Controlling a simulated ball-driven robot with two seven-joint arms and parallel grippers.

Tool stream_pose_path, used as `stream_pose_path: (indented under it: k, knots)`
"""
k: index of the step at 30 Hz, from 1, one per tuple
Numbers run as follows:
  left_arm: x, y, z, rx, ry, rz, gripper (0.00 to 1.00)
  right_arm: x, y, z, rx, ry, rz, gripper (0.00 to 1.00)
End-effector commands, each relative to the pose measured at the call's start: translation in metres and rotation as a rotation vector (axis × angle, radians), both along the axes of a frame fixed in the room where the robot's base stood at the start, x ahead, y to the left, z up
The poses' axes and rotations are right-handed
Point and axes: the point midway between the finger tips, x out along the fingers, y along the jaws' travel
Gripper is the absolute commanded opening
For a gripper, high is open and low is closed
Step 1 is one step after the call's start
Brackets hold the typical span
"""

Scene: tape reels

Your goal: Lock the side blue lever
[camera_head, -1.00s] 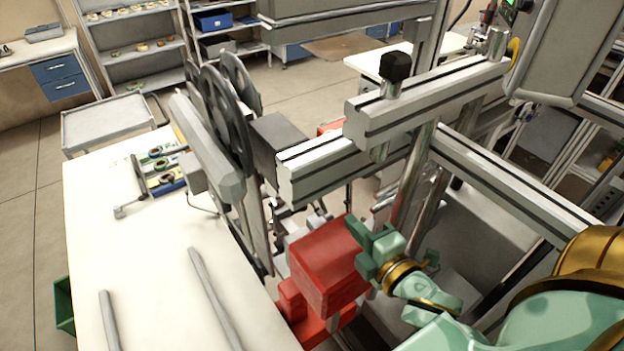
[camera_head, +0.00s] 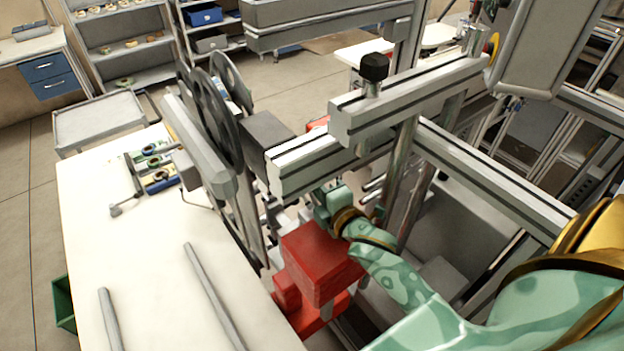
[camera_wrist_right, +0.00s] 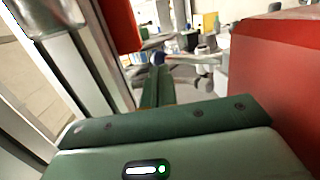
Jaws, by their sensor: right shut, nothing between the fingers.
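My right gripper (camera_head: 322,200) reaches in from the lower right in the head view, just behind the red block (camera_head: 318,262) and under the grey beam (camera_head: 310,165). Its fingertips are hidden there. In the right wrist view the two green fingers of my right gripper (camera_wrist_right: 157,80) are shut together and empty, pointing into the machine. A small dark blue piece (camera_wrist_right: 157,58), possibly the blue lever, shows just beyond the fingertips. I cannot tell whether they touch it. No blue lever can be made out in the head view. My left gripper is not in view.
A red block (camera_wrist_right: 275,75) stands close on the right in the wrist view, and another red part (camera_wrist_right: 121,24) hangs at the upper left. Metal posts (camera_head: 405,185) and a beam crowd my right arm. A white table (camera_head: 150,250) lies left, bearing grey rods.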

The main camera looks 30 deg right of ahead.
Motion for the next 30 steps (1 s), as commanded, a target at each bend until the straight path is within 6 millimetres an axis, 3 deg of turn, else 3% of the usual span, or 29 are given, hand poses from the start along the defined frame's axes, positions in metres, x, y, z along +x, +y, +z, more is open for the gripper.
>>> stream_pose_path:
  k: [6, 30]
  knots:
    - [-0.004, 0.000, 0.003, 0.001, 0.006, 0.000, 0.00, 0.020, 0.000, -0.002, -0.001, -0.001, 0.001, 0.00]
    - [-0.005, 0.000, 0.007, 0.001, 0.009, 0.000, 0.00, 0.033, 0.000, -0.006, 0.000, -0.001, 0.000, 0.00]
